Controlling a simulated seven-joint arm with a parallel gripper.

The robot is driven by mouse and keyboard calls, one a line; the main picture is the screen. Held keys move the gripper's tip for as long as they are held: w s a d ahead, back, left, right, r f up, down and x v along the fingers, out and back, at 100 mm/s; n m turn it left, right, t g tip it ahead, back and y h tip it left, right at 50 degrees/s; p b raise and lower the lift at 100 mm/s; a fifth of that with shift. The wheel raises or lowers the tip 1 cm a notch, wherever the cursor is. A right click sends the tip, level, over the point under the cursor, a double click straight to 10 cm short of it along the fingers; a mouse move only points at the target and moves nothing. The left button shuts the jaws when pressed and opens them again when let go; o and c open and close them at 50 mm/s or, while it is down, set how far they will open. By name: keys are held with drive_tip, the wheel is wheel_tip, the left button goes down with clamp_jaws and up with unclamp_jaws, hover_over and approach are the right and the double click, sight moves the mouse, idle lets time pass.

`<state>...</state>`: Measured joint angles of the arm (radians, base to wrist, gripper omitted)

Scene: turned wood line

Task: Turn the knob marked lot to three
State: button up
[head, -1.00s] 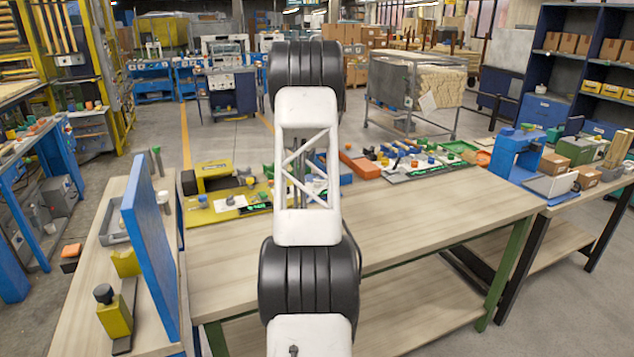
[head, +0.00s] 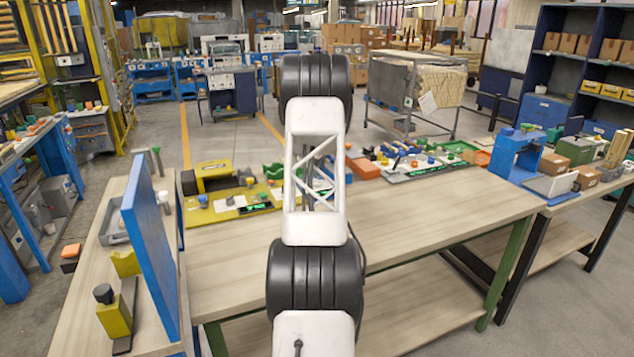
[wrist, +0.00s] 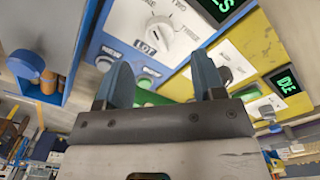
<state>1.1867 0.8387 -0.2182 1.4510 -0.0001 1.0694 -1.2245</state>
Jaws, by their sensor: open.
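In the head view my gripper is hidden behind my arm.
In the wrist view, green-lit displays (wrist: 284,81) and green buttons (wrist: 145,83) are close to the fingers. In the head view, a yellow panel (head: 200,216) with small parts lies on the wooden bench (head: 420,215). A blue upright board (head: 150,255) stands left. The bench front is clear.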

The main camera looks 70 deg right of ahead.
drive_tip(key=shift+f, duration=3)
drive_tip(key=c, duration=0.9)
